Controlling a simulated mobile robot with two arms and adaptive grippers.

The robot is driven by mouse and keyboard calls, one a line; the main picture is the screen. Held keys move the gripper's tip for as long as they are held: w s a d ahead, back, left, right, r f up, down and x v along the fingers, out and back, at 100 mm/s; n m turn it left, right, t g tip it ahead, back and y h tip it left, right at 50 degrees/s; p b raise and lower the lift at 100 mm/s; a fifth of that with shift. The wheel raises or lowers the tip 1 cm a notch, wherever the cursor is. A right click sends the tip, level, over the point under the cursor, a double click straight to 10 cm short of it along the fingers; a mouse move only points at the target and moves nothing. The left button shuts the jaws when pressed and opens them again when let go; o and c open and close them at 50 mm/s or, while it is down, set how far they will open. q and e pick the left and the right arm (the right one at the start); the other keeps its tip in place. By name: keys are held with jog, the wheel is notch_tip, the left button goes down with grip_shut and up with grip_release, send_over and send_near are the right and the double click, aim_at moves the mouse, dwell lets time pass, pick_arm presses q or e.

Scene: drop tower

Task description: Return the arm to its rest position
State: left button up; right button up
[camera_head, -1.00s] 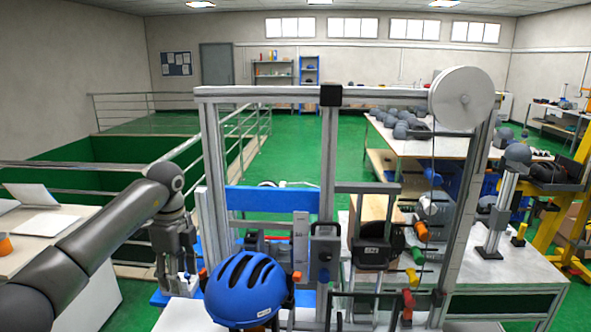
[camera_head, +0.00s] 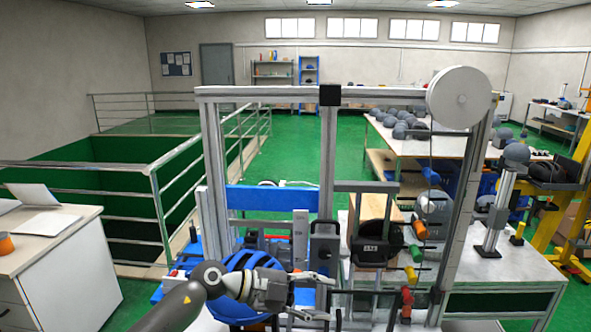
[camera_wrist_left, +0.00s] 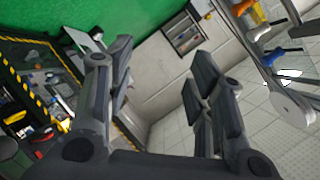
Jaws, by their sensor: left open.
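My left arm comes in from the bottom left of the head view. It bends at the wrist, so the left gripper (camera_head: 318,297) points right, low in front of the drop tower frame (camera_head: 328,180). Its fingers are apart with nothing between them. In the wrist view the two fingers (camera_wrist_left: 163,58) are spread, with wall and floor visible between them. The blue helmet (camera_head: 237,308) is at the tower's lower left, partly hidden behind my wrist. I cannot tell whether the arm touches it. My right gripper is in neither view.
The tower's uprights, crossbar and wheel (camera_head: 460,97) stand close ahead. Coloured handles (camera_head: 411,276) are right of the gripper. A white desk (camera_head: 62,245) is at the left, with railings (camera_head: 160,215) behind it. A table with grey helmets (camera_head: 440,140) is behind the tower.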

pick_arm(q)
notch_tip(320, 180, up, 7)
jog(key=s+n+t+h, duration=0.2)
jog(key=n+t+h, duration=0.25)
jog(key=t, duration=0.25)
jog(key=w+a+n+t+y, duration=0.2)
jog(key=a+n+t+y, duration=0.55)
jog(key=n+t, duration=0.2)
jog(key=s+a+f+n+g+y, duration=0.1)
jog(key=s+a+f+n+y, duration=0.2)
jog(key=a+f+n+y, duration=0.65)
jog(key=s+a+f+n+g+y, duration=0.1)
jog(key=s+a+f+g, duration=0.35)
jog(key=s+f, duration=0.4)
jog(key=s+a+f+n+g+y, duration=0.1)
jog(key=s+a+f+g, duration=0.35)
jog(key=s+f, duration=0.35)
jog(key=s+f+m+g+h, duration=0.15)
jog(key=s+g, duration=0.35)
jog(key=s, duration=0.9)
notch_tip(320, 180, down, 28)
jog(key=s+d+g+b, duration=0.1)
jog(key=g+b, duration=0.1)
jog(key=s+a+f+g+b, duration=0.1)
jog(key=s+a+f, duration=0.2)
jog(key=s+f, duration=1.4)
jog(key=shift+s+f+y, duration=0.2)
jog(key=shift+f+y, duration=0.1)
jog(key=shift+f, duration=0.35)
